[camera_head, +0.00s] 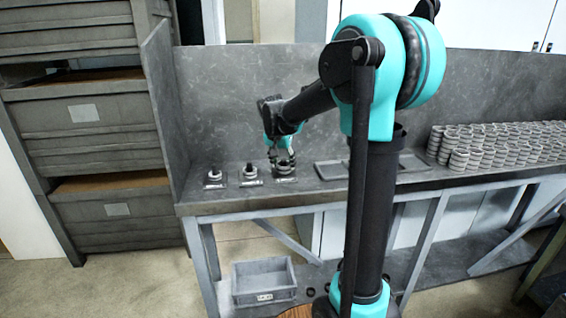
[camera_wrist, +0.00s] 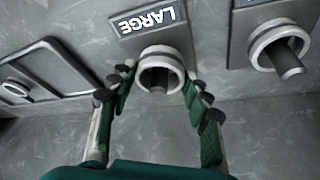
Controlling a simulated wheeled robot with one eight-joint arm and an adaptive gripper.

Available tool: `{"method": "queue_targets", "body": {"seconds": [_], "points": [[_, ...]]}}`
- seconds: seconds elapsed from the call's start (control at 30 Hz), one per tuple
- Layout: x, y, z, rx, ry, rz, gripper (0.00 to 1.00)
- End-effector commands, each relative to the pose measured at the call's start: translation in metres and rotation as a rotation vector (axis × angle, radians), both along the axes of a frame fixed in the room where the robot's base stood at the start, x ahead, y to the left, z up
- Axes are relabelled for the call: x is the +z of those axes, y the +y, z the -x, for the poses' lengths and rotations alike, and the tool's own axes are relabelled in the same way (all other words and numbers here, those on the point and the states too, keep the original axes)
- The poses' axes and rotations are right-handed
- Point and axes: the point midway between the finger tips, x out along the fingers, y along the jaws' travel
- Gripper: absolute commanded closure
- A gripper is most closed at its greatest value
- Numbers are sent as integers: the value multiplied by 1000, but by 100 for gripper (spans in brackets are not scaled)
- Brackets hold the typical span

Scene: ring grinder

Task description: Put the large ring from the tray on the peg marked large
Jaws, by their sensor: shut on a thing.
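My gripper (camera_wrist: 160,88) is shut on the large ring (camera_wrist: 178,58), a pale metal ring held between its two fingers. The ring is at the peg (camera_wrist: 157,80) beside the label LARGE (camera_wrist: 148,20). The peg's end shows inside the ring's opening, so the ring appears to be around it; how far down it sits I cannot tell. In the head view my gripper (camera_head: 282,158) is over the rightmost of three peg stations, hiding most of it. The tray (camera_head: 330,171) lies just right of it; in the wrist view its edge (camera_wrist: 75,62) is at left.
Another peg carrying a ring (camera_wrist: 280,45) stands close beside on the right in the wrist view. Two ringed pegs (camera_head: 250,175) (camera_head: 213,180) stand left of my gripper in the head view. Many stacked rings (camera_head: 490,145) fill the bench's right. A grey crate (camera_head: 263,282) is below.

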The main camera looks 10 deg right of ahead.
Motion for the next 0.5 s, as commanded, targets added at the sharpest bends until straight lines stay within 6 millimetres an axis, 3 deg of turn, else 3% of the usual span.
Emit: {"method": "queue_targets", "body": {"seconds": [0.37,0.4,0.5], "points": [[-7,0,0,0,0,0,86],[-7,0,0,0,0,0,48],[-7,0,0,0,0,0,43]]}}
